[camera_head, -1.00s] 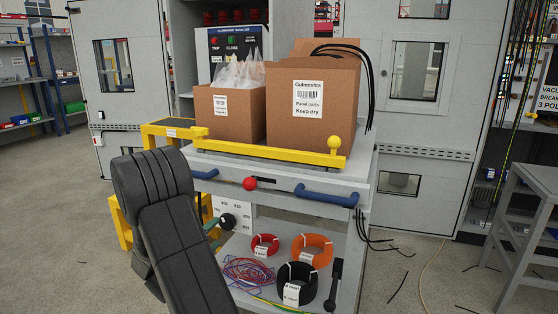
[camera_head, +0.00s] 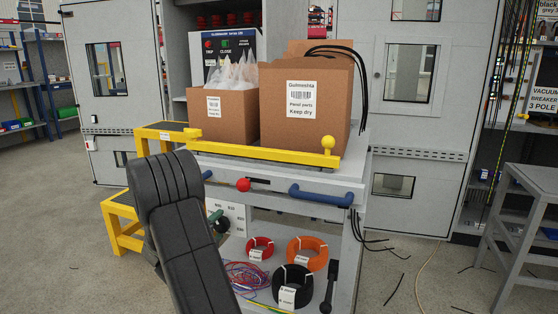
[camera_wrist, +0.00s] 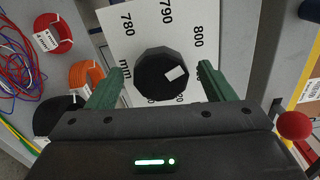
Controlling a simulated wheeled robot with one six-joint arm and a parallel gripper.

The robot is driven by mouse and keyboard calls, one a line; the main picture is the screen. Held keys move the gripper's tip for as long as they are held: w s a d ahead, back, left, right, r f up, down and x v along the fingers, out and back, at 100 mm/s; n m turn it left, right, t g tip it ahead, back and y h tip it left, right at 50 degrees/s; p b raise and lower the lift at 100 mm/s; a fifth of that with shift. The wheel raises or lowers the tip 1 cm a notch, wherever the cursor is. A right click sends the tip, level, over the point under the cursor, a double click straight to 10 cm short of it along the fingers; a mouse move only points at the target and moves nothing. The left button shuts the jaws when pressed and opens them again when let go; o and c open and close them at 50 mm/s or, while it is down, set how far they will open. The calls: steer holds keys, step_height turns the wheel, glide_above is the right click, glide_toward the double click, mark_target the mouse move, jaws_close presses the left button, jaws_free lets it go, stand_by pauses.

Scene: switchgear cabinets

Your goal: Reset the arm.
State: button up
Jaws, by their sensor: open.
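My gripper (camera_wrist: 160,90) shows in the wrist view with its two green fingers apart, one on each side of a black many-sided knob (camera_wrist: 162,72). The knob has a white mark and stands in front of a white scale plate (camera_wrist: 115,20) marked 780, 790, 800 and mm. In the head view my black arm (camera_head: 185,230) reaches up at lower left, and the gripper end is mostly hidden behind it, beside the knob (camera_head: 222,224).
The cart carries two cardboard boxes (camera_head: 305,105) behind a yellow bar (camera_head: 265,153). A red ball knob (camera_head: 243,185) and blue handles (camera_head: 320,196) are on its front. Cable coils (camera_head: 308,253) lie on the lower shelf. A yellow step (camera_head: 118,228) stands left; a grey table (camera_head: 530,215) stands right.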

steer(key=p+v, duration=0.3)
steer(key=v, duration=1)
steer(key=b+x, duration=0.3)
steer(key=x, duration=1)
steer(key=shift+f, duration=0.15)
steer(key=shift+w+d, duration=0.15)
steer(key=shift+w, duration=0.15)
steer(key=n, duration=0.4)
steer(key=shift+r+n+p, duration=0.2)
steer(key=shift+n+p, duration=0.1)
steer(key=shift+p, duration=0.1)
steer(key=n+p, duration=0.4)
steer(key=shift+r, duration=0.1)
steer(key=n+p, duration=0.4)
steer(key=p, duration=0.1)
steer(key=shift+s, duration=0.1)
steer(key=n+p, duration=0.3)
steer(key=p, duration=0.1)
steer(key=shift+n+p, duration=0.3)
steer(key=shift+p, duration=0.1)
steer(key=shift+f+n+p, duration=0.2)
steer(key=shift+n+p, duration=0.9)
steer(key=shift+p, duration=0.15)
